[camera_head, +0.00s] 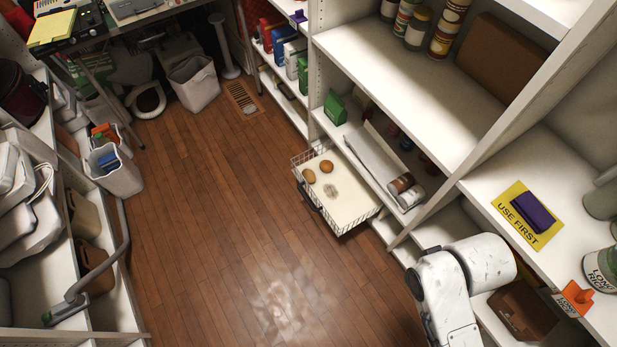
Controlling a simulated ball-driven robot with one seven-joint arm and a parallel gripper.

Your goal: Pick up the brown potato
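Two small round potato-like things lie in a pulled-out white wire basket (350,212) on the low right shelving. One is a darker orange-brown potato (327,166) near the back of the basket. The other is a paler tan one (310,176) just to its left and nearer the corner; they look slightly apart. A grey mark shows on the pale basket liner below them. Only white links of my arm show at the lower right, well away from the basket. My gripper is not in view.
The wooden floor (220,210) in the middle is clear, with a shiny patch low in the picture. The right shelves (390,90) hold cans, a brown box and a yellow sign (513,232). The left shelves hold bins and a grey pipe (98,270). A white bin (195,84) stands at the back.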

